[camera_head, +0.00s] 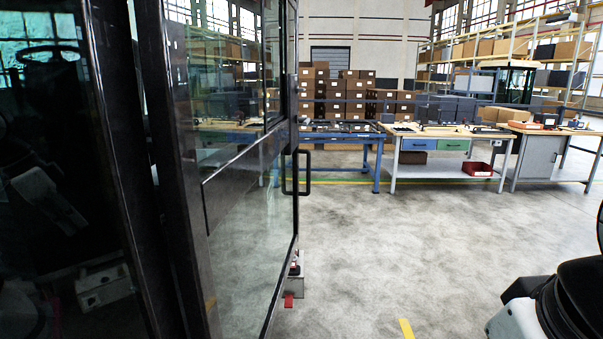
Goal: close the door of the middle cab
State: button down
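A cab (120,150) with a dark frame fills the left of the head view, close to me. Inside it, a steering wheel and a seat show dimly. Its glass door (245,220) has a black frame and looks swung open, standing out from the cab towards the back of the hall. A black D-shaped handle (303,172) sticks out at the door's far edge. Black and white parts of my arm show at the lower right, well apart from the door. My gripper's fingers do not show.
Bare concrete floor (400,240) lies between the door and my arm. A small grey block with a red part (294,278) is low by the door's far edge. A blue bench (340,135) and workbenches (450,140) stand behind, with stacked cartons (335,95) and shelves.

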aim_at(228, 177)
jog(key=i+l, duration=1.1)
jog(key=l, duration=0.15)
jog(key=i+j, duration=0.2)
jog(key=i, duration=0.25)
jog(key=i+j, duration=0.2)
jog(key=i, duration=0.2)
jog(key=i+j, duration=0.15)
jog(key=j, duration=0.15)
jog(key=i+j, duration=0.1)
jog(key=j, duration=0.2)
